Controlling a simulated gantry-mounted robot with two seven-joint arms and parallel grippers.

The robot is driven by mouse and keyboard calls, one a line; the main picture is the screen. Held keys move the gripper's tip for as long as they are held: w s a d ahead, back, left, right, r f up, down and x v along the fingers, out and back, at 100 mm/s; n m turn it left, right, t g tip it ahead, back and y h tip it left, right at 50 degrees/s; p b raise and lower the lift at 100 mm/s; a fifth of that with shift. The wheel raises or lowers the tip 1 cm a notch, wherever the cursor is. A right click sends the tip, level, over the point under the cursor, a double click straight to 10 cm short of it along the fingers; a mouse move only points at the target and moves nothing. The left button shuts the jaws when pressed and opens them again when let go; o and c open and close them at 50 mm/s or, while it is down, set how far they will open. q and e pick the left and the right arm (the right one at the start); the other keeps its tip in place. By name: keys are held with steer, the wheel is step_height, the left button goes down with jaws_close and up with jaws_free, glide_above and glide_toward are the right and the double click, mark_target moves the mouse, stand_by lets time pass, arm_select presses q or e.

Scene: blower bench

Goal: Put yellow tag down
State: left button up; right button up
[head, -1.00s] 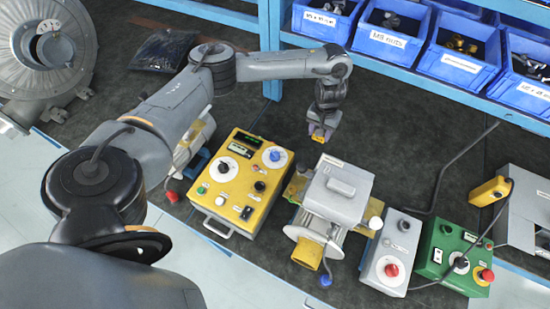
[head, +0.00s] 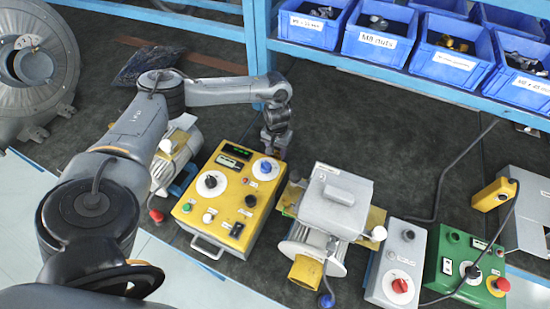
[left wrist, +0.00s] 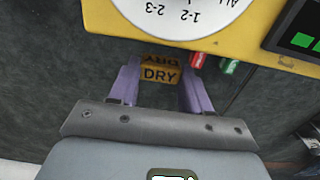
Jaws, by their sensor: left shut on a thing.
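The yellow tag (left wrist: 160,74), marked "DRY" in black, is between the two purple fingers of my left gripper (left wrist: 160,88) in the left wrist view. The fingers are shut on it. A second line of the same lettering shows upside down at its far edge. In the head view my left gripper (head: 275,152) points down at the far right corner of the yellow control box (head: 190,213). I cannot make out the tag clearly there. Whether the tag touches the bench or the box cannot be told. My right gripper is not in view.
Red (left wrist: 197,60) and green (left wrist: 229,66) terminals stick out of the box edge close to the tag. A grey-topped machine (head: 338,200) stands right of the box. Dark bench mat (head: 350,120) is clear behind them, before the blue bins (head: 380,45).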

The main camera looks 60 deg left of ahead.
mark_target(275, 157)
arm_select(q)
steer(key=shift+s+a+f, duration=0.2)
steer(key=shift+s+f, duration=0.05)
steer(key=shift+f+b, duration=0.45)
steer(key=shift+f, duration=1.5)
steer(key=shift+f, duration=0.1)
